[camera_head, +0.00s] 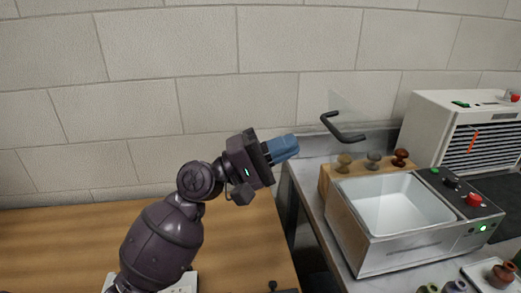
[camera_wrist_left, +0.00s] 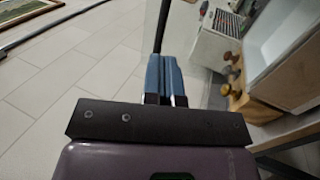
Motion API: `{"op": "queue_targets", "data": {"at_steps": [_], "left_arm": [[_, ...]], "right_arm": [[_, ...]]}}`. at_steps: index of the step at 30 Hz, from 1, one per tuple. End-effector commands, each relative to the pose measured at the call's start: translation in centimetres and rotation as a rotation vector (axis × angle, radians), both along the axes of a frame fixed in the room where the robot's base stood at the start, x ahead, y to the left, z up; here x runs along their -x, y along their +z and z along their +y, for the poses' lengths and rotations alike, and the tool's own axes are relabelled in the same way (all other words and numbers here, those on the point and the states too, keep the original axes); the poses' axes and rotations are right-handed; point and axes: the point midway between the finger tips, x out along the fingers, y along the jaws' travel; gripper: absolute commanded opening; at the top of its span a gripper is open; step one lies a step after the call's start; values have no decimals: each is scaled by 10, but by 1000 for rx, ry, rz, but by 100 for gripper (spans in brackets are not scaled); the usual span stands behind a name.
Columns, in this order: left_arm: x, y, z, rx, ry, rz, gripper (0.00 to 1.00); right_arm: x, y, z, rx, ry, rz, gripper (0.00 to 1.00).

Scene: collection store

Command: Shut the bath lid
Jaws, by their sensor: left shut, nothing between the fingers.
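The bath (camera_head: 385,215) is an open basin with a pale inside and a metal front, on the counter at the right of the head view. Its clear lid (camera_head: 350,105) looks raised at the back edge, faint against the wall. The lid's dark bent handle (camera_head: 342,130) juts out from it. My left gripper (camera_head: 290,147), with blue fingers, is shut and empty, left of the handle and apart from it. The left wrist view shows the closed fingers (camera_wrist_left: 166,75), a dark bar (camera_wrist_left: 162,25) beyond their tips and the bath (camera_wrist_left: 285,65) at right. My right gripper is not in view.
Several wooden knobs (camera_head: 373,160) stand along the bath's back edge. A control panel (camera_head: 460,195) with a red knob is on its right. A white machine (camera_head: 465,125) stands behind right. Small pots (camera_head: 500,275) sit in front. A wooden table (camera_head: 235,240) lies left, across a gap.

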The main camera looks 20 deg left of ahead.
Motion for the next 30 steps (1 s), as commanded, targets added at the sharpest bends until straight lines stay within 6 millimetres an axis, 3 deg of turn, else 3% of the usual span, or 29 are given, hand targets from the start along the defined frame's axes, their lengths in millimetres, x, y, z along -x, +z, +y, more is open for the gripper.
{"op": "queue_targets", "data": {"at_steps": [6,12,30], "left_arm": [[-17,16,-27,2,-1,-3,0],[-27,20,-41,1,1,0,0],[-32,22,-44,-8,1,4,0]], "right_arm": [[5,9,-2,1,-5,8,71],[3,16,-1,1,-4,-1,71],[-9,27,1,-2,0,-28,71]]}}
